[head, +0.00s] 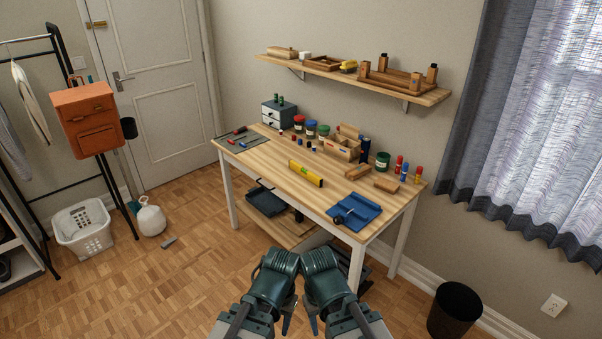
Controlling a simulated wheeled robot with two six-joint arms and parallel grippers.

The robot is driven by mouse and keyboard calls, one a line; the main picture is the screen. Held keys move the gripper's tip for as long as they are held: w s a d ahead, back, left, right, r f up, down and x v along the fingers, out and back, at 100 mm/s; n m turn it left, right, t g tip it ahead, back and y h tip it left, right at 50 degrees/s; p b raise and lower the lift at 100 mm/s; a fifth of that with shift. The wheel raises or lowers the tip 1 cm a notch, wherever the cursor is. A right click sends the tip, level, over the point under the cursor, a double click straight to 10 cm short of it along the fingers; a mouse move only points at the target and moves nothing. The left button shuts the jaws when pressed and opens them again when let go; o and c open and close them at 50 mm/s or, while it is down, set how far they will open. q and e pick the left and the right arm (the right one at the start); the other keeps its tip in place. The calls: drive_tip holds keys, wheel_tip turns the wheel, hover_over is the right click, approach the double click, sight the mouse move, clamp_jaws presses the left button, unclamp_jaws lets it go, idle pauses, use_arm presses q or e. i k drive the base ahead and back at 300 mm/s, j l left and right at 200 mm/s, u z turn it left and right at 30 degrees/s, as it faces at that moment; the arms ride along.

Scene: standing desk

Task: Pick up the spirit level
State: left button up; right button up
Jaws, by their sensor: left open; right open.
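The yellow spirit level (306,173) lies near the middle of the wooden desk, close to its front edge, with a dark end on the right. My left gripper (287,325) and my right gripper (314,325) are side by side at the bottom of the head view. Both are well short of the desk and apart from the level. Both are open and empty. Their fingers are small and partly hidden by the arm links.
A dark mat (233,140) with tools lies at the left end. A black bin (456,306) stands on the floor at right.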

sight(310, 176)
drive_tip(key=i+j+u, duration=0.1)
drive_tip(key=i+u, duration=0.25)
drive_tip(key=i+l+u, duration=0.1)
drive_tip(key=i+u, duration=0.25)
drive_tip(key=i+l+u, duration=0.15)
drive_tip(key=i+u, duration=0.2)
drive_tip(key=i, duration=0.2)
drive_tip(key=i+u, duration=0.35)
drive_tip(key=i, duration=1.15)
drive_tip(key=i+j+z, duration=0.1)
drive_tip(key=i+z, duration=0.15)
drive_tip(key=i, duration=0.95)
drive_tip(key=z, duration=3.85)
